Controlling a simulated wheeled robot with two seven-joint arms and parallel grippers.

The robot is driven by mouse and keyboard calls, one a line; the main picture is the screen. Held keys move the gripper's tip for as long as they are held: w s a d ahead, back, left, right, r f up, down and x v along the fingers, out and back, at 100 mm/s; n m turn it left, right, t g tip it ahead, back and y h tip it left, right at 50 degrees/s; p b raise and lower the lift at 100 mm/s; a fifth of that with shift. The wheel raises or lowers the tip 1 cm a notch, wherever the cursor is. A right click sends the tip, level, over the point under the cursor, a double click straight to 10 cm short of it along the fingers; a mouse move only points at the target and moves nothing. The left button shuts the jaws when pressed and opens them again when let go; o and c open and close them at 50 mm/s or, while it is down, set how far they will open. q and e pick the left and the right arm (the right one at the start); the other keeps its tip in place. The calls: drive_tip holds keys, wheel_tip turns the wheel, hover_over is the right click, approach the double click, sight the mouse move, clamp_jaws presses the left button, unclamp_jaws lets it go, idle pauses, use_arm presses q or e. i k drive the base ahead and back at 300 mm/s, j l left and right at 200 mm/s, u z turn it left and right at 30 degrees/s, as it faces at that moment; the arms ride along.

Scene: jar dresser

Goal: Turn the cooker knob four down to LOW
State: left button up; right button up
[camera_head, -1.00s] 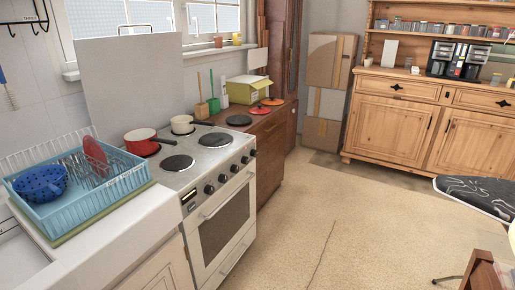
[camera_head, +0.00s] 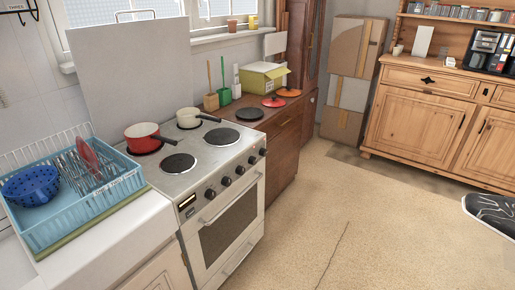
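The white cooker (camera_head: 222,220) stands left of centre, with a row of several dark knobs along the top of its front panel. The nearest knob (camera_head: 210,194) is beside a small dark display (camera_head: 187,202). Farther along are another knob (camera_head: 226,181), one in the middle (camera_head: 240,170), one beyond it (camera_head: 253,160) and the farthest knob (camera_head: 263,152). Their markings and settings are too small to read. A red pan (camera_head: 142,138) and a cream pan (camera_head: 188,118) stand on the rear hotplates; the front hotplates are bare. Neither of my grippers shows.
A blue dish rack (camera_head: 110,198) stands on the counter left of the cooker. A wooden cabinet (camera_head: 287,145) adjoins its far side. The beige floor (camera_head: 350,225) before the cooker is clear. A dark, patterned board-like surface (camera_head: 490,209) is at the right edge.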

sight(263, 152)
drive_tip(key=i+l+u, duration=0.3)
drive_tip(key=i+l, duration=0.25)
drive_tip(key=i+l+u, duration=0.35)
drive_tip(key=l, duration=0.4)
drive_tip(key=i+l+u, duration=0.15)
drive_tip(key=i+l, duration=0.15)
drive_tip(key=i+l+u, duration=0.15)
drive_tip(key=l, duration=0.35)
drive_tip(key=i+l+u, duration=0.15)
drive_tip(key=l, duration=0.3)
